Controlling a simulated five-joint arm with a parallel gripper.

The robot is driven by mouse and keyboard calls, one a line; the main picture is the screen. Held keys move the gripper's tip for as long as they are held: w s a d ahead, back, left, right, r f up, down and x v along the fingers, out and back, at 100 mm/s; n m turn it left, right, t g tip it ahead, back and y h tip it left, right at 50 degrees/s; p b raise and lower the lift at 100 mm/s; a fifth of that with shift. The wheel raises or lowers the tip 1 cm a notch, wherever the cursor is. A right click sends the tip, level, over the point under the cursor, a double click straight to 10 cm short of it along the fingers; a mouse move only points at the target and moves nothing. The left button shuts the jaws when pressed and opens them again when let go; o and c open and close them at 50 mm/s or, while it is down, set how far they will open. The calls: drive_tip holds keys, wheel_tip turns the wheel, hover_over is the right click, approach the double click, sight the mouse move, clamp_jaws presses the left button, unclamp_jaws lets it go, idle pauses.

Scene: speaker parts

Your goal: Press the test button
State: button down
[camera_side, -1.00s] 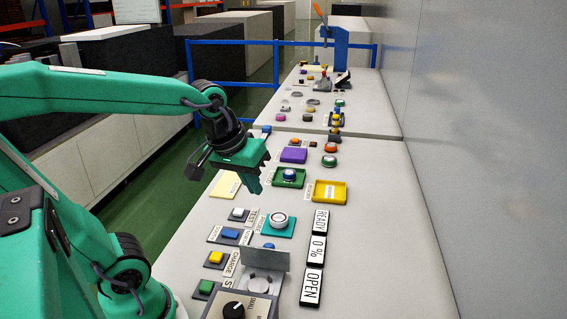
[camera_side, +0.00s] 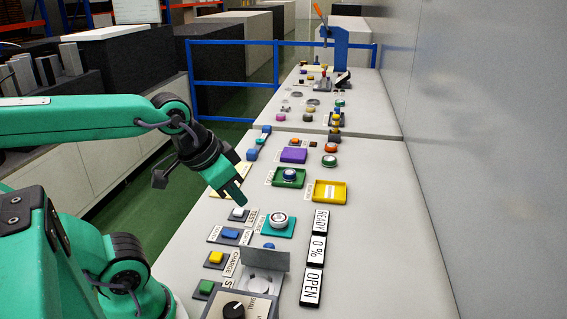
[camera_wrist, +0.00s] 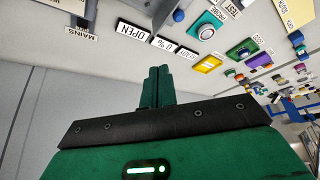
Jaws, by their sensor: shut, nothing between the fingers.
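The test button is a small white button (camera_side: 238,213) on a dark plate, with a TEST label (camera_side: 251,217) to its right. My gripper (camera_side: 239,199) is shut and empty, pointing down at a slant. In the side view its tips appear just above and beyond the white button; a gap seems to remain, though exact height is hard to judge. In the wrist view the closed fingers (camera_wrist: 159,73) point away from the camera. The TEST label (camera_wrist: 233,13) shows at the top right there; I cannot make out the white button.
A blue button (camera_side: 230,233) and a yellow button (camera_side: 216,257) lie nearer. A teal plate with a round white button (camera_side: 279,219) is to the right. An upright grey panel (camera_side: 265,259) stands in front.

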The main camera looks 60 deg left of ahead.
drive_tip(key=m+g, duration=0.6)
drive_tip(key=m, duration=0.3)
hover_over(239, 210)
wheel_tip(239, 210, down, 9)
drive_tip(key=shift+r, duration=0.2)
drive_tip(key=shift+d, duration=0.1)
drive_tip(key=shift+f, duration=0.15)
wheel_tip(239, 210, down, 14)
drive_tip(key=shift+r, duration=0.15)
idle(0.5)
